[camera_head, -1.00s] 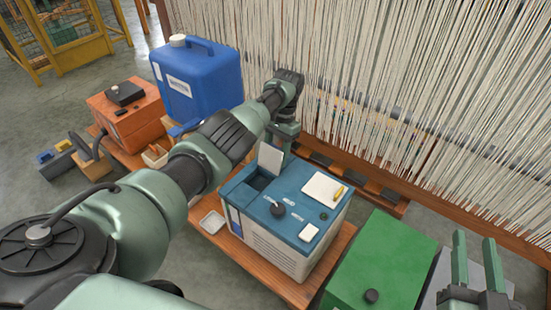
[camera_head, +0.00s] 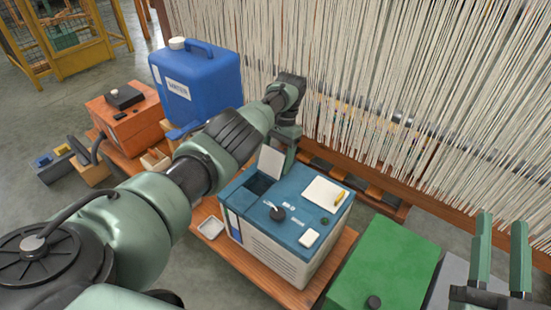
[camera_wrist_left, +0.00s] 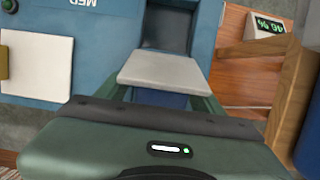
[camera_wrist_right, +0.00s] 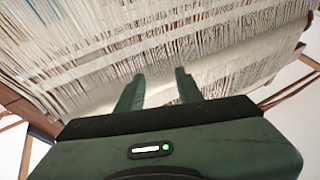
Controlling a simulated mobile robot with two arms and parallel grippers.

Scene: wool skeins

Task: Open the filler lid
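The blue-topped machine (camera_head: 290,236) stands on a wooden pallet. Its pale filler lid (camera_head: 271,162) is raised, standing up beside a dark opening (camera_head: 257,187) in the top. The left wrist view shows the lid (camera_wrist_left: 172,70) next to the dark recess (camera_wrist_left: 168,25). My left gripper (camera_head: 288,146) is just behind the raised lid. Its fingers appear apart on either side beyond the lid, which hides their tips; contact with the lid cannot be told. My right gripper (camera_head: 501,250) is open and empty at the far right; its parted fingers show in the right wrist view (camera_wrist_right: 158,88).
A blue canister (camera_head: 200,90) and an orange box (camera_head: 130,120) stand left, a green box (camera_head: 385,262) right. Hanging yarn (camera_head: 380,80) lines the back.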

